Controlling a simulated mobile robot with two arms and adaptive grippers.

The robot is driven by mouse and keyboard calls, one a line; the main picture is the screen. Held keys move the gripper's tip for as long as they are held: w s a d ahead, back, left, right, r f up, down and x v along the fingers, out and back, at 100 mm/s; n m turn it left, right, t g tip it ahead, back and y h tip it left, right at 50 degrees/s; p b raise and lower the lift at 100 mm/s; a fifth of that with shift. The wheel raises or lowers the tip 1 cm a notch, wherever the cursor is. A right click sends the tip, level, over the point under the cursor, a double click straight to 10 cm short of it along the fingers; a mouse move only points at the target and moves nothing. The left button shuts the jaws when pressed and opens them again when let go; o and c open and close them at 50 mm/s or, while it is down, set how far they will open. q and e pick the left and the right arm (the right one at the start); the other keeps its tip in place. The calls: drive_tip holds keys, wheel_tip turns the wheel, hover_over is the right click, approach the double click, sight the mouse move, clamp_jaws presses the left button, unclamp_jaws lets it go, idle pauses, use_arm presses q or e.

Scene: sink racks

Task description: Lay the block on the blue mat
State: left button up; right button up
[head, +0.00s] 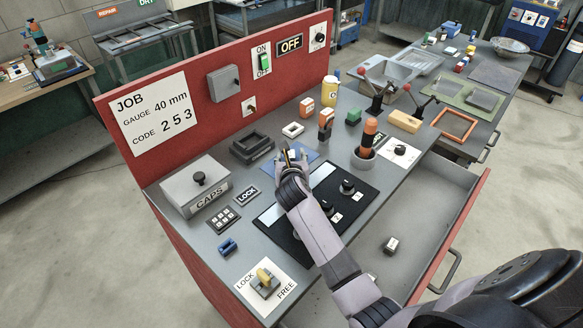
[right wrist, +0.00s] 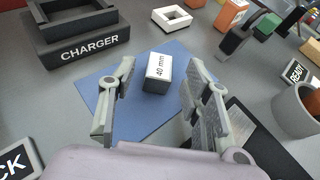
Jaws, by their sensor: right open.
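The blue mat (head: 316,174) lies on the grey bench top, partly hidden by my right arm in the head view; it also shows in the right wrist view (right wrist: 103,101). A small block with a white face marked "40 mm" (right wrist: 158,72) rests on the mat in the right wrist view. My right gripper (head: 291,158) is over the mat. Its two fingers (right wrist: 155,100) are wide apart, with the block beyond and between their tips, touching neither as far as I can see. In the head view the gripper mostly hides this block. My left gripper is not in view.
A dark charger (head: 252,147) stands behind the mat, with a white square frame (head: 292,129) near it. A black knob panel (head: 330,205) and an orange-topped tool in a cup (head: 365,155) are to the right. An open drawer (head: 430,215) holds another small block (head: 391,244).

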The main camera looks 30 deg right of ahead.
drive_tip(key=v, duration=1)
drive_tip(key=shift+s+b, duration=0.15)
drive_tip(key=shift+b, duration=0.15)
drive_tip(key=shift+f, duration=0.1)
